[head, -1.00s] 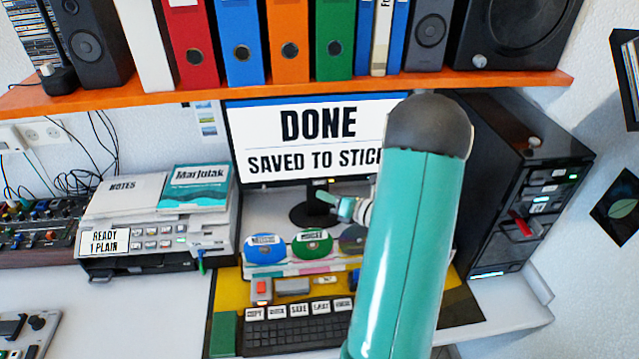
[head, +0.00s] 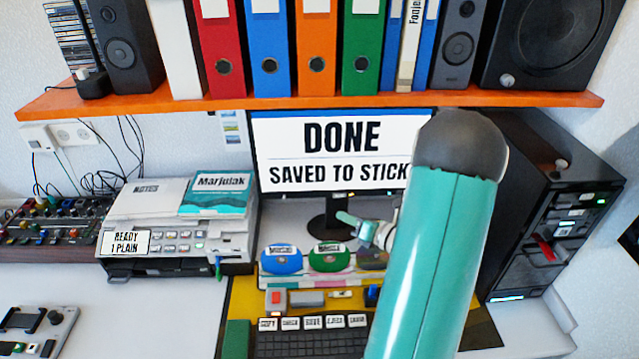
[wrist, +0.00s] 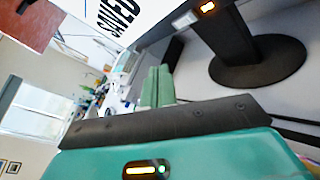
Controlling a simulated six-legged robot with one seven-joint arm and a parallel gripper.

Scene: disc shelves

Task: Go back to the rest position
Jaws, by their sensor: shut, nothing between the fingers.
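My teal arm rises through the right middle of the head view and hides part of the desk and screen. My gripper (head: 352,220) shows just left of the arm, in front of the monitor stand, its fingers pointing left. In the wrist view its green fingers (wrist: 157,86) are together with nothing between them. The monitor (head: 340,150) reads "DONE SAVED TO STICK". The monitor stand (wrist: 258,62) is to the right of the fingers in the wrist view.
A keyboard (head: 312,344) and blue and green discs (head: 282,260) in a holder lie below the gripper. A printer (head: 180,235) stands left, a black computer tower (head: 545,215) right. An orange shelf (head: 300,101) with binders and speakers spans above.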

